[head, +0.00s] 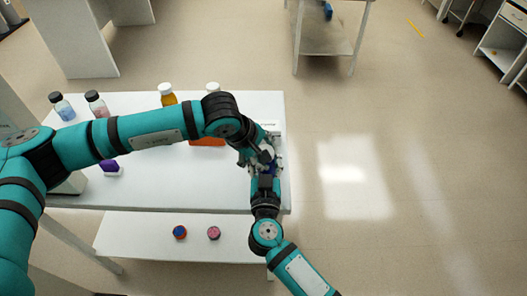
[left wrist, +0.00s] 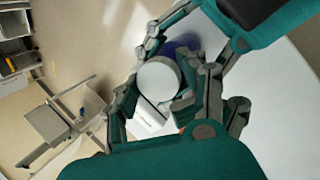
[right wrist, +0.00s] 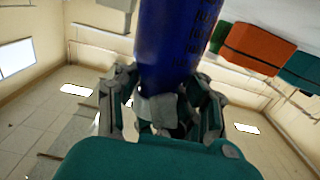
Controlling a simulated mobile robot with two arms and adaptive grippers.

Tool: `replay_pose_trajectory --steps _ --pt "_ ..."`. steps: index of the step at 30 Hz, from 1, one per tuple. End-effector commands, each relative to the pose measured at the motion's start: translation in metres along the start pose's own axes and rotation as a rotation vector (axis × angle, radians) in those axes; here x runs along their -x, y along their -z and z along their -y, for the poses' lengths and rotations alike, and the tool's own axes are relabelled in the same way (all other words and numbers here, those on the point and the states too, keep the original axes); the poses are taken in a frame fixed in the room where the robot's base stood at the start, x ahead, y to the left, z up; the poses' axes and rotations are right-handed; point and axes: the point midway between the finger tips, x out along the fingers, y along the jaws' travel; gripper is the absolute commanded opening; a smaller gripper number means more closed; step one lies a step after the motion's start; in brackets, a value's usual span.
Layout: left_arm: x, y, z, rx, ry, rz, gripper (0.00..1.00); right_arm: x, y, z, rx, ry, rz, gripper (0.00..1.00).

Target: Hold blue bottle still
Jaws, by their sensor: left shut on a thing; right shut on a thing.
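The blue bottle (right wrist: 176,38) is dark blue with dark printed marks, and its body stands between the fingers of my right gripper (right wrist: 165,105), shut on it. Its round white cap (left wrist: 159,78) shows in the left wrist view with my left gripper's (left wrist: 165,105) fingers around it, shut on the bottle's cap end. In the head view only a small blue patch of the bottle (head: 267,157) shows between my left gripper (head: 258,150) and my right gripper (head: 265,172), near the bench's right edge. The rest is hidden by the grippers.
The white bench (head: 225,190) holds a bottle with blue contents (head: 65,110), one with pink (head: 98,106), an amber one (head: 168,97) and a purple item (head: 110,167). An orange thing (head: 207,142) lies behind my left arm. Two round items (head: 213,233) rest on the lower shelf.

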Motion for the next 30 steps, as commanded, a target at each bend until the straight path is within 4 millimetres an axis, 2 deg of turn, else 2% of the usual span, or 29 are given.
replay_pose_trajectory --steps 1,7,30 --pt "-0.0036 0.0045 0.0009 0.016 0.045 -0.007 0.18 0.0043 -0.0076 0.0042 0.001 0.011 0.013 0.00" --pt "-0.0010 0.0044 -0.0009 0.050 0.154 0.007 0.16 0.0041 -0.0083 0.0036 0.001 0.009 0.015 0.00" --pt "-0.0006 0.0040 -0.0047 0.067 0.178 0.021 0.15 0.0034 -0.0089 0.0010 0.002 0.004 0.017 0.00"
